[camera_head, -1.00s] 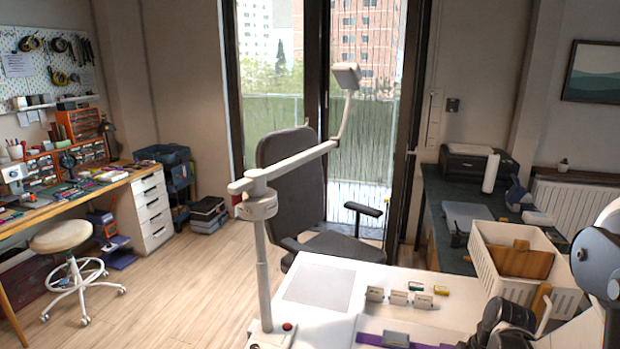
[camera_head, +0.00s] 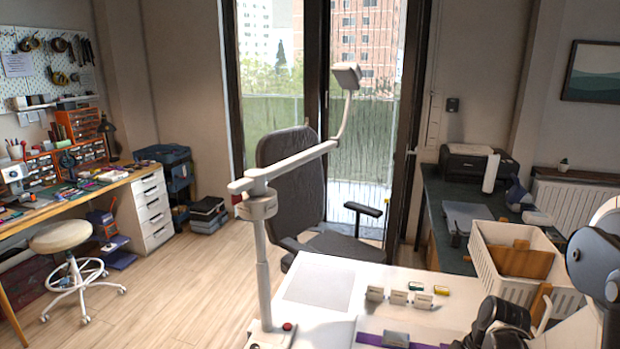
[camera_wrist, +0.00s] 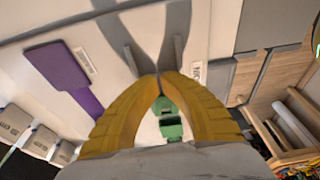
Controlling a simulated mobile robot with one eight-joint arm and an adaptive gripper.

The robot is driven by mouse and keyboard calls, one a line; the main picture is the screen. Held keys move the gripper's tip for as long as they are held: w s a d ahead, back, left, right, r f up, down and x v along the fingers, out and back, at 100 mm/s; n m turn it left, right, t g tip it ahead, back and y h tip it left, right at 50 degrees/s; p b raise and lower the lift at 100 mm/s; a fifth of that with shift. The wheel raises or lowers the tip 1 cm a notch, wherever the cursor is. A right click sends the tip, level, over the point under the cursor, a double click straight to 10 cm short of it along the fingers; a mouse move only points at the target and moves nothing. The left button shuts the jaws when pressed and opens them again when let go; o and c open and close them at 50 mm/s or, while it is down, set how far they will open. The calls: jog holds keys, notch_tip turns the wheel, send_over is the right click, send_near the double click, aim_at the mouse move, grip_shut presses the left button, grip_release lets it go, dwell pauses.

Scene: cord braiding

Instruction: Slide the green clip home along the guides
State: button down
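In the wrist view the green clip (camera_wrist: 171,122) shows in the gap between the yellow fingers of my gripper (camera_wrist: 158,77). The fingertips meet just above the clip in the picture. I cannot tell whether the fingers touch the clip. Two short grey guides, left (camera_wrist: 131,62) and right (camera_wrist: 179,54), stand apart on the white surface beyond the fingertips, one on each side. The clip's lower part is hidden by my gripper. In the head view my arm's dark end is at the lower right, and the clip and fingertips cannot be made out there.
Several pale labelled blocks (camera_wrist: 41,141) stand farther left. A wooden piece (camera_wrist: 286,72) and grey slabs are at right. The head view shows a white basket (camera_head: 565,299) beside the white table (camera_head: 322,262).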

jog(key=shift+w+a, duration=0.2)
jog(key=shift+a, duration=0.55)
jog(key=shift+w+a, duration=0.25)
jog(key=shift+a, duration=0.45)
jog(key=shift+w+a, duration=0.2)
jog(key=shift+a, duration=0.55)
jog(key=shift+a, duration=0.3)
jog(key=shift+w+a+b, duration=0.2)
jog(key=shift+a+b, duration=0.1)
jog(key=shift+a, duration=0.05)
jog(key=shift+s+d+r+p, duration=0.15)
jog(key=shift+d+r+p, duration=0.4)
jog(key=shift+r, duration=0.3)
jog(key=shift+s+d+r+p, duration=0.15)
jog(key=shift+d+r+p, duration=0.25)
jog(key=shift+r+p, duration=0.35)
jog(key=shift+s+d+r+p, duration=0.15)
jog(key=shift+d+r+p, duration=0.35)
jog(key=shift+r, duration=0.45)
